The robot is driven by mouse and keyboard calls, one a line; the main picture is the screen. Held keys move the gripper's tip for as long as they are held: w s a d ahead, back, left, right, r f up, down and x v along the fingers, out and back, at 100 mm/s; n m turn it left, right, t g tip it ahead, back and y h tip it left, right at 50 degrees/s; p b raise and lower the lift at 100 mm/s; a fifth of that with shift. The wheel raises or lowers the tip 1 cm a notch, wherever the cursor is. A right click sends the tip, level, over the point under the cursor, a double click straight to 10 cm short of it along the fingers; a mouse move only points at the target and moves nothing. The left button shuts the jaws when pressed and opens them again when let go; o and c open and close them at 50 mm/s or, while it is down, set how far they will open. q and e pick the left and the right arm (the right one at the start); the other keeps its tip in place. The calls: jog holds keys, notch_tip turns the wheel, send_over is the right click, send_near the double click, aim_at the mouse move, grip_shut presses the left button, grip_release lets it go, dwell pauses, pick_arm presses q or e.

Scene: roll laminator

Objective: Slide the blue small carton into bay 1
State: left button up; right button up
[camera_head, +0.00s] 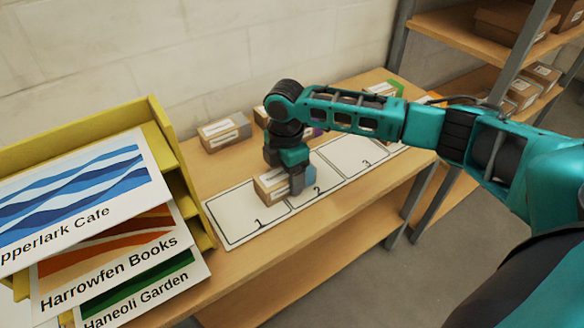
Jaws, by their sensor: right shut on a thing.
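The blue small carton (270,187) is brown cardboard with a white label and a blue end. It lies at the back of the numbered mat (233,237), across the border between bay 1 and bay 2, partly over each. My right gripper (287,180) reaches down from above and is shut on it, hiding its middle. Whether the carton touches the mat is hard to tell. Bay 1 (240,215) is bare at its left and front, with its printed 1 showing. My left gripper is not in view.
A grey-ended carton (224,132) stands behind the mat at the left. Other cartons, including a green-ended one (383,89), stand along the back, partly behind my arm. A yellow rack (165,150) with printed signs borders the left. Bay 3 (352,155) is empty.

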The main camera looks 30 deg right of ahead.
aim_at(261, 185)
jog(key=shift+a+r, duration=0.1)
jog(key=shift+a, duration=0.4)
jog(key=shift+s+a+p, duration=0.2)
jog(key=shift+a+p, duration=0.55)
jog(key=shift+a, duration=0.65)
jog(key=shift+s+a+p, duration=0.15)
jog(key=shift+a+p, duration=0.55)
jog(key=shift+a, duration=0.65)
jog(key=shift+s+a, duration=0.15)
jog(key=shift+a, duration=1.15)
jog(key=o, duration=1.2)
jog(key=shift+o, duration=0.3)
jog(key=shift+r, duration=2.95)
